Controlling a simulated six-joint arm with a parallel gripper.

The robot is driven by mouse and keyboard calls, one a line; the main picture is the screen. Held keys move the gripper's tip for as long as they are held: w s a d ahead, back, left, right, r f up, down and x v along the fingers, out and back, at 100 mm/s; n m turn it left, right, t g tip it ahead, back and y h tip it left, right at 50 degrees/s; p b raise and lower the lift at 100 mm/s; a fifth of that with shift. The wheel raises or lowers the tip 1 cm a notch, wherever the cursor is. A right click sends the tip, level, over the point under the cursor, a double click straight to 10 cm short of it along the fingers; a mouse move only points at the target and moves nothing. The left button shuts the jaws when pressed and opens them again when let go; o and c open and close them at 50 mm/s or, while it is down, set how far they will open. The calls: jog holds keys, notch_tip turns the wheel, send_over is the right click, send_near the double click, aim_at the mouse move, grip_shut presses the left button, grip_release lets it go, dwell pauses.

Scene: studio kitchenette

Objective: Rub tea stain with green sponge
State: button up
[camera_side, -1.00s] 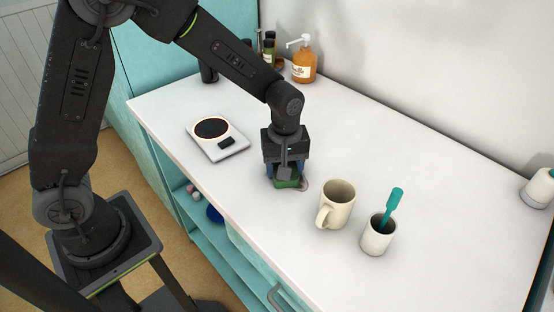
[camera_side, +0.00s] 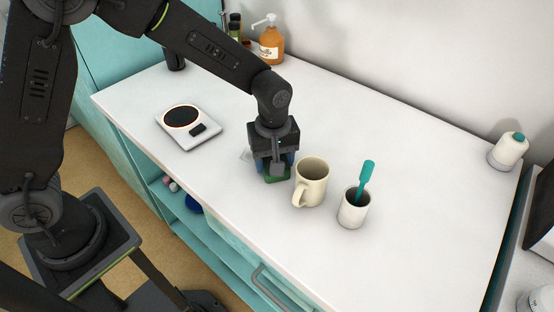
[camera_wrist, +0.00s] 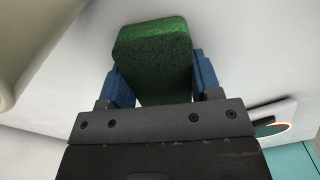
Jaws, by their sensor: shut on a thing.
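My gripper (camera_side: 273,160) is shut on the green sponge (camera_side: 276,177), low over the white counter. The sponge looks to be at the counter surface, but I cannot tell how firmly it touches. In the wrist view the sponge (camera_wrist: 153,50) sits between the blue fingers of my gripper (camera_wrist: 163,82). A faint greyish mark, seemingly the tea stain (camera_side: 245,155), shows just left of my gripper in the side view. Part of it may be hidden behind the gripper.
A cream mug (camera_side: 312,182) stands close to the right of the sponge. A white cup (camera_side: 353,211) with a teal utensil is beyond it. A scale (camera_side: 188,128) lies left, a soap bottle (camera_side: 270,42) at the back.

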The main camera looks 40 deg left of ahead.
aim_at(244, 148)
jog(key=shift+a, duration=4.7)
jog(key=shift+d, duration=5.65)
jog(key=shift+r, duration=4.05)
